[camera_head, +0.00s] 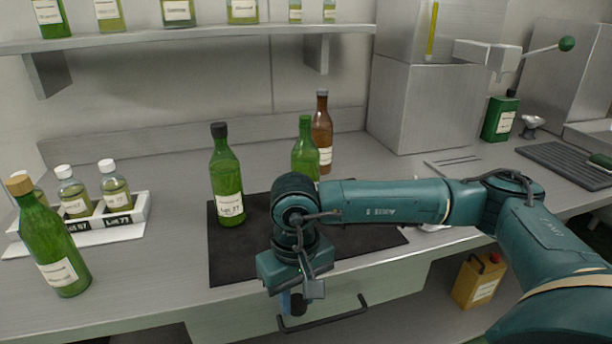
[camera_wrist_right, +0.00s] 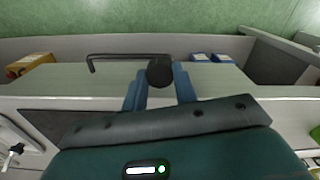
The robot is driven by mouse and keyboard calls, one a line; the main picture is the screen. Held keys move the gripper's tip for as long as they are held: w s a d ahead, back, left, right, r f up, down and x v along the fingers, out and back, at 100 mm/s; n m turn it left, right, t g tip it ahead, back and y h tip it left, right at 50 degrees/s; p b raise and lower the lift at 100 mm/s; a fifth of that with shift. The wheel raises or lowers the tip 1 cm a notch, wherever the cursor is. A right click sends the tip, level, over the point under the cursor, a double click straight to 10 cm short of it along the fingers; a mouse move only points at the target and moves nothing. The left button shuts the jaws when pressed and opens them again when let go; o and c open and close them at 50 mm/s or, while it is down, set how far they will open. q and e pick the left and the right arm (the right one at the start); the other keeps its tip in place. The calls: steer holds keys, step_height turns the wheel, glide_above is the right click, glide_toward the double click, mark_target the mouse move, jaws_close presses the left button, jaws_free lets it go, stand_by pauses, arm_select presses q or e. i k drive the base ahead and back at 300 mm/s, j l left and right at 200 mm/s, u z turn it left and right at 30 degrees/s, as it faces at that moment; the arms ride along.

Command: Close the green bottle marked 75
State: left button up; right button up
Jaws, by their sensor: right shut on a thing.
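My right gripper (camera_head: 294,303) hangs at the counter's front edge, pointing down. In the right wrist view its blue fingers (camera_wrist_right: 160,88) are shut on a round black cap (camera_wrist_right: 159,70). A green bottle (camera_head: 305,148) with a bare neck stands upright behind my right arm, which hides its lower part; no number is readable on it. Another green bottle (camera_head: 227,172) with a black cap stands on the dark mat, its label apparently reading Lot 77. A green bottle (camera_head: 48,236) with a cork-coloured top stands at the left. My left gripper is not in view.
A brown bottle (camera_head: 322,135) stands just behind the bare-necked green bottle. A white rack (camera_head: 139,209) with small white-capped bottles is at the left. The dark mat (camera_head: 235,262) has bare room at its left front. A drawer handle (camera_head: 330,316) juts out below the counter near my gripper.

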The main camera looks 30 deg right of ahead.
mark_target(305, 156)
steer(key=k+l+z, duration=0.3)
steer(key=l, duration=0.6)
steer(key=l+z, duration=0.25)
steer(key=l, duration=0.65)
steer(key=l+z, duration=0.3)
steer(key=l, duration=0.65)
steer(key=k, duration=0.05)
